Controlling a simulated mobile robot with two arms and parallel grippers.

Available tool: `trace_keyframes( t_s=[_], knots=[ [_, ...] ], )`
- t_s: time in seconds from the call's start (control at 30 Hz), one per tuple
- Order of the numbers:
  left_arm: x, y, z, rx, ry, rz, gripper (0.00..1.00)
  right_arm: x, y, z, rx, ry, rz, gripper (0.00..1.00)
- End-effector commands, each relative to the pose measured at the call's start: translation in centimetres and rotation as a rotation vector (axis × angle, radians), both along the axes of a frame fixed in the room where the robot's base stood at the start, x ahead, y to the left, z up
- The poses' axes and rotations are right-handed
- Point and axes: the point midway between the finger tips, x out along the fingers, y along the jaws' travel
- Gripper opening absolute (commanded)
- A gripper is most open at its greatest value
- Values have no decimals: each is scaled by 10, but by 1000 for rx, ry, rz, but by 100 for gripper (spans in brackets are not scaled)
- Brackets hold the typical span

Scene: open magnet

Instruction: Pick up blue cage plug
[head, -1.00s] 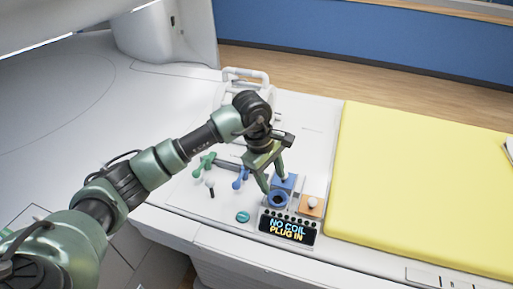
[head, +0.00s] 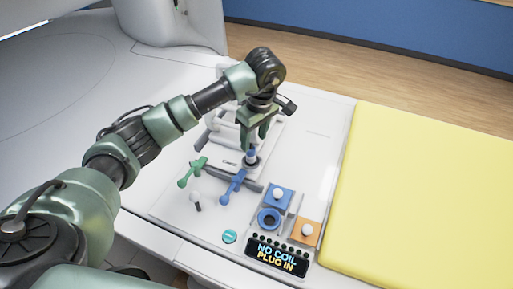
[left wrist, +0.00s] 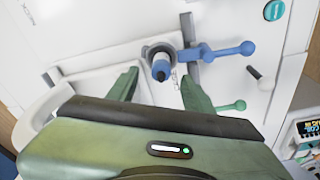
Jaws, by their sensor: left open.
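The blue cage plug (head: 251,154) stands upright in a dark grey ring holder on the white deck. The left wrist view shows its blue body and dark tip (left wrist: 160,70) within the grey ring. My left gripper (head: 254,147) points down over the plug, open, with a finger on either side. In the left wrist view the open fingers (left wrist: 160,80) flank the plug with gaps visible on both sides. My right gripper is not in view.
A blue lever (head: 232,184) and a green lever (head: 190,172) sit close by. In front are a blue ring socket (head: 269,218), blue and orange blocks with white knobs, and a display (head: 276,256) reading "NO COIL PLUG IN". A yellow pad (head: 430,200) lies right.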

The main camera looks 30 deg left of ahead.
Motion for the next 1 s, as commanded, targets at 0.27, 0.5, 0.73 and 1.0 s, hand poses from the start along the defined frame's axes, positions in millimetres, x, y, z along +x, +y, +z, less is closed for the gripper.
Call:
trace_keyframes(
  t_s=[0.27, 0.5, 0.73, 1.0],
  knots=[
    [0, 4, -23, -1, 4, 2, 51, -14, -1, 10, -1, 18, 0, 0],
    [0, 9, -52, -2, 8, 2, 51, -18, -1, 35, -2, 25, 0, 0],
    [3, 13, -76, -1, 1, 0, 51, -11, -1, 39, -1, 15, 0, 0],
    [3, 13, -77, -1, -1, 0, 31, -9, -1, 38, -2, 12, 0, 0]
  ],
)
